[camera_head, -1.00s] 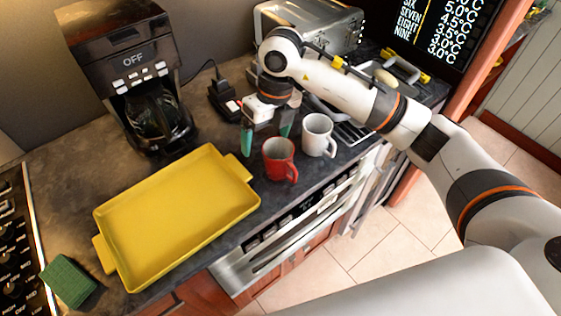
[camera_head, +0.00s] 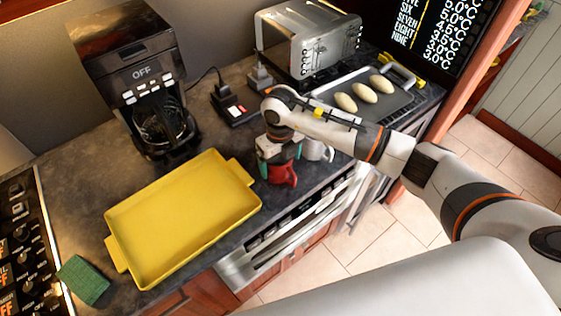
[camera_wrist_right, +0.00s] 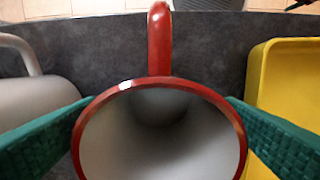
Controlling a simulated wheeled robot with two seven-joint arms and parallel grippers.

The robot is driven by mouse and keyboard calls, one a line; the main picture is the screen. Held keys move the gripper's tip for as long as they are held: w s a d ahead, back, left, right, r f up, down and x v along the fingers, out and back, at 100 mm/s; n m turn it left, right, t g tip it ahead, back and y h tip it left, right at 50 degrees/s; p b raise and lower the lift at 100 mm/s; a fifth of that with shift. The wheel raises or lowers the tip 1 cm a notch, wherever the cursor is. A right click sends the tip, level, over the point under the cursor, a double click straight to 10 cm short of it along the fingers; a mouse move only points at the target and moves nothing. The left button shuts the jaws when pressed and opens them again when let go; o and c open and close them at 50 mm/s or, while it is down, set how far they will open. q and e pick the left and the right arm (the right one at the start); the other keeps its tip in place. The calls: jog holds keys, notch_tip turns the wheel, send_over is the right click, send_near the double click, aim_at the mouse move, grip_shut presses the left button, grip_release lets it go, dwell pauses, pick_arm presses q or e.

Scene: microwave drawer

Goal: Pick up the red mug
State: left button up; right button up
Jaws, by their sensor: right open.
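The red mug (camera_head: 283,174) stands upright on the dark counter near its front edge, right of the yellow tray. Its upper part is hidden behind my right gripper (camera_head: 279,163) in the head view. My right gripper is open, with its green fingers on either side of the mug. In the right wrist view the mug's red rim and pale inside (camera_wrist_right: 160,130) lie between the two green fingers (camera_wrist_right: 160,140), and its handle points to the top of the picture. I cannot tell whether the fingers touch the rim. My left gripper is not in view.
A white mug (camera_head: 318,148) stands close on the right, partly behind my arm. The yellow tray (camera_head: 180,222) lies close on the left. A coffee maker (camera_head: 140,85), a toaster (camera_head: 308,40) and a dark tray with pale oval items (camera_head: 345,102) stand behind. The counter's front edge is near.

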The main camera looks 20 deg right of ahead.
jog(key=shift+f, duration=0.65)
jog(key=shift+r, duration=0.1)
jog(key=c, duration=1.3)
